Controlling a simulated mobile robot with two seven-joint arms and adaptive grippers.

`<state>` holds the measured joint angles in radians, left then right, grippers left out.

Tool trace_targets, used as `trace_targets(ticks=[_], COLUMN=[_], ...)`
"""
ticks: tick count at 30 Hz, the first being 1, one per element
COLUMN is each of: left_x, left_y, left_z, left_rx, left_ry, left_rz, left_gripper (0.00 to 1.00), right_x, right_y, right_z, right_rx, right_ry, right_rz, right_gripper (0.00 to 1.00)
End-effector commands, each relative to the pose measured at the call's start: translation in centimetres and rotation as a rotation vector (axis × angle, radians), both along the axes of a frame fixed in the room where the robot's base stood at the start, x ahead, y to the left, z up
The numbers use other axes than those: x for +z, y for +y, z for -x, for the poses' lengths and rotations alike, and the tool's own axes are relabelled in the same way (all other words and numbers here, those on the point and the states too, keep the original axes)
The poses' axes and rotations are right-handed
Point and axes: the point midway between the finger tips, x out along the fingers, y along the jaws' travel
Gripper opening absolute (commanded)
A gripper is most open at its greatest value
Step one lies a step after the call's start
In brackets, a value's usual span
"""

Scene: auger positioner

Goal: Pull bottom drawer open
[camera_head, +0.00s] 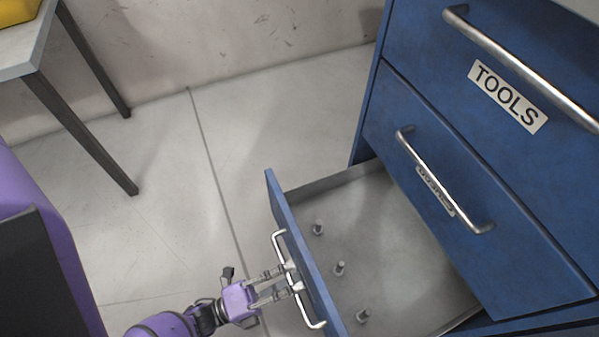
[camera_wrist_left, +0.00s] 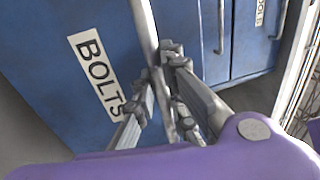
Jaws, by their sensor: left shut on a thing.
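The bottom drawer (camera_head: 290,232) of the blue cabinet stands pulled out, with its grey inside showing. Several bolts (camera_head: 340,268) stand on its floor. Its silver bar handle (camera_head: 308,318) is on the front face, which carries a BOLTS label (camera_wrist_left: 98,75) in the left wrist view. My left gripper (camera_head: 290,280) reaches in from the left and is shut on the handle. In the left wrist view its fingers (camera_wrist_left: 172,90) close around the handle bar (camera_wrist_left: 148,28). My right gripper is not in view.
Two closed drawers with bar handles sit above: a middle one (camera_head: 445,190) and a TOOLS drawer (camera_head: 508,97). A table (camera_head: 25,50) with a yellow object (camera_head: 18,10) stands at the upper left. The floor (camera_head: 160,180) left of the drawer is clear.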

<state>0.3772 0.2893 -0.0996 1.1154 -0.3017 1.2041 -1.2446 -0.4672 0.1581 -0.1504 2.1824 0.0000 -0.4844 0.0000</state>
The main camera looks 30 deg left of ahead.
Motion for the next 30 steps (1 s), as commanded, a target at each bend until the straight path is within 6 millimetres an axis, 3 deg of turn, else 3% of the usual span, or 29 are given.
trace_targets(ticks=[10,24,25,28,30], left_x=[0.0,0.0,0.0,0.0,0.0], left_y=[1.1,1.2,1.2,1.2,1.2], left_z=[1.4,1.6,1.6,1.6,1.6], left_rx=[0.001,0.002,0.002,0.002,0.001], left_ry=[0.000,0.000,0.000,0.000,0.000], left_rz=[-0.001,-0.001,-0.001,-0.001,-0.001], left_gripper=[0.00,0.00,0.15,0.28,0.31], right_x=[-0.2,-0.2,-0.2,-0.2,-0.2], right_y=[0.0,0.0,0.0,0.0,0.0], right_z=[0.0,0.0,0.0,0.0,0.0], right_rx=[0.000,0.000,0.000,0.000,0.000], right_ry=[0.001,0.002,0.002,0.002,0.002], right_rz=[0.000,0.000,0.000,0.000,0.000], right_gripper=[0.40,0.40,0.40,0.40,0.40])
